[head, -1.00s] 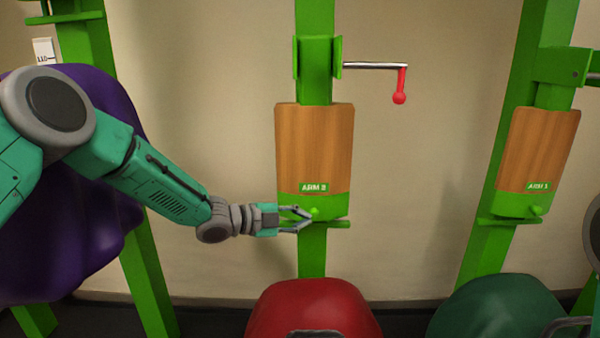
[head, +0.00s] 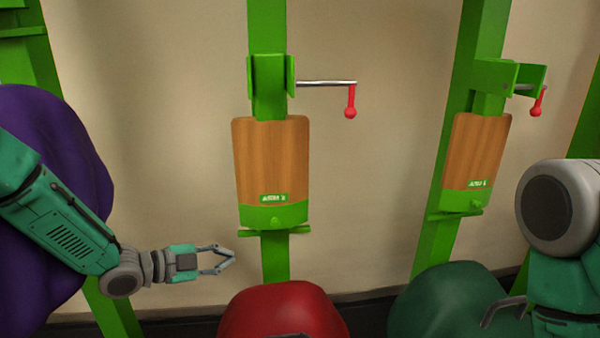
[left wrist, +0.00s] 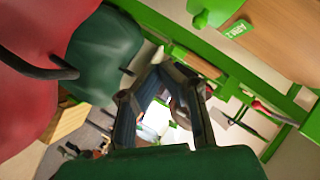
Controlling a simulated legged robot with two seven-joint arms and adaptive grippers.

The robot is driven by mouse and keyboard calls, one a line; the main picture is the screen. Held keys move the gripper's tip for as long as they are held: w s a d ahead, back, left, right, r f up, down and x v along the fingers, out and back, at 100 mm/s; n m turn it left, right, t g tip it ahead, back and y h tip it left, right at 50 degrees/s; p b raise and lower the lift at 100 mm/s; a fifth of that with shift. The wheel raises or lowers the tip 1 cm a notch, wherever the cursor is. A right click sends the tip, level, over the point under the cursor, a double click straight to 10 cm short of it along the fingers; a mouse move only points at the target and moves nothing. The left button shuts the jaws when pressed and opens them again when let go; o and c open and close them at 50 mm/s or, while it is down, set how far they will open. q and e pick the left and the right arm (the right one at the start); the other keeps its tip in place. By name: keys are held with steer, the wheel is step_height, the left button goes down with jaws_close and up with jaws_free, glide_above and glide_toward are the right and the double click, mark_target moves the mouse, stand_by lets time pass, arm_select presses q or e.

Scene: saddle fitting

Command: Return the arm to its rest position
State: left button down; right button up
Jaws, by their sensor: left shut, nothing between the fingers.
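My left arm (head: 65,225) comes in from the left in the head view. Its gripper (head: 232,257) is shut and empty, with the fingertips together. It hangs in the air just left of the middle green post (head: 275,262), below and left of the wooden pad (head: 272,160). In the left wrist view the gripper fingers (left wrist: 165,70) show in the middle with nothing between them. A part of my right arm (head: 560,215) shows at the right edge of the head view; its gripper is out of view.
A purple saddle (head: 60,150) is behind my left arm. A red saddle (head: 285,312) and a dark green saddle (head: 440,305) are below. A crank with a red handle (head: 350,103) sticks out from the middle post. A second padded post (head: 475,160) stands at right.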

arm_select(q)
steer(key=s+f+n+g+y+p, duration=0.25)
steer(key=s+f+n, duration=0.4)
steer(key=s, duration=0.35)
steer(key=s+f+n+g+y+p, duration=0.15)
steer(key=s+f+n+y, duration=0.4)
steer(key=s, duration=0.55)
steer(key=s+a+f+n+g+y, duration=0.1)
steer(key=s+a+n+g, duration=0.1)
steer(key=s, duration=0.7)
steer(key=s+a+f+n+g+y+p, duration=0.1)
steer(key=s+a+n, duration=0.3)
steer(key=s, duration=0.5)
steer(key=shift+a+f+n+g+y, duration=0.45)
steer(key=shift+n+g, duration=0.25)
steer(key=shift+g, duration=0.2)
steer(key=shift+d, duration=0.1)
